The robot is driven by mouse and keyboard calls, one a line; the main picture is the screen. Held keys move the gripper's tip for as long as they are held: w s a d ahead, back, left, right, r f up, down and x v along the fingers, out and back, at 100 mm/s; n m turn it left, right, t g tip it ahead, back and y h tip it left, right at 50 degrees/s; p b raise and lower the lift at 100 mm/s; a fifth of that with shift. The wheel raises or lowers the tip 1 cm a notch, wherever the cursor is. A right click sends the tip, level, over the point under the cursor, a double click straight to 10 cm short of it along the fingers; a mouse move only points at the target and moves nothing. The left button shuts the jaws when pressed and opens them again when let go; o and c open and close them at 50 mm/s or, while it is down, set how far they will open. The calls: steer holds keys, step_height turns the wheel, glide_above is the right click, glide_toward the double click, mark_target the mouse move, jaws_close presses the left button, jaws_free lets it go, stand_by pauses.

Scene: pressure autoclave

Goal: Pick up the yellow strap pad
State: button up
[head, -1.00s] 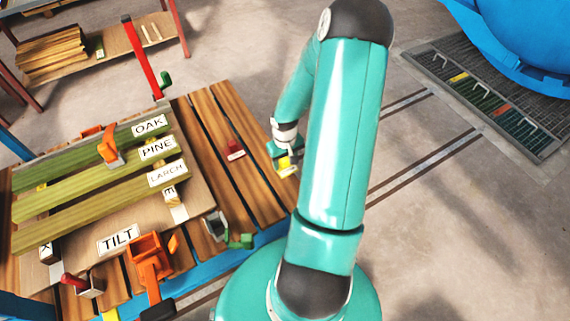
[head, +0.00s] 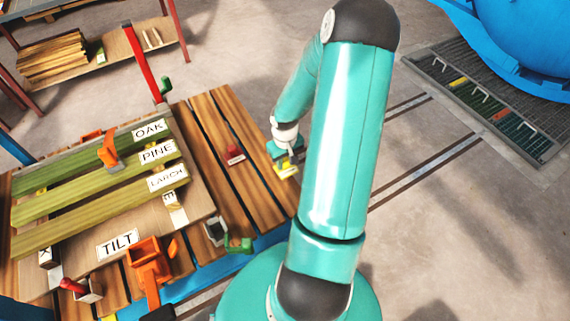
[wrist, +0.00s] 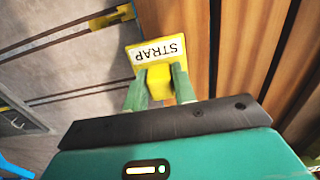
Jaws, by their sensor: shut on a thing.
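The yellow strap pad (wrist: 154,50) carries a white label reading STRAP. In the wrist view its yellow block sits between the two green fingers of my gripper (wrist: 158,86), which is shut on it. In the head view the pad (head: 287,170) shows just below my gripper (head: 284,157), at the right edge of the wooden bench. My upper arm hides part of the area to its right. I cannot tell from these views whether the pad is clear of the bench.
A small red block (head: 235,154) with a white label lies on the slats left of my gripper. Boards labelled OAK, PINE and LARCH (head: 166,178) lie farther left. A green clamp (head: 239,244) is near the bench's front edge. Open floor lies to the right.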

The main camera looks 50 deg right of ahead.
steer(key=s+a+r, duration=0.8)
steer(key=s+r, duration=0.3)
steer(key=shift+s, duration=0.15)
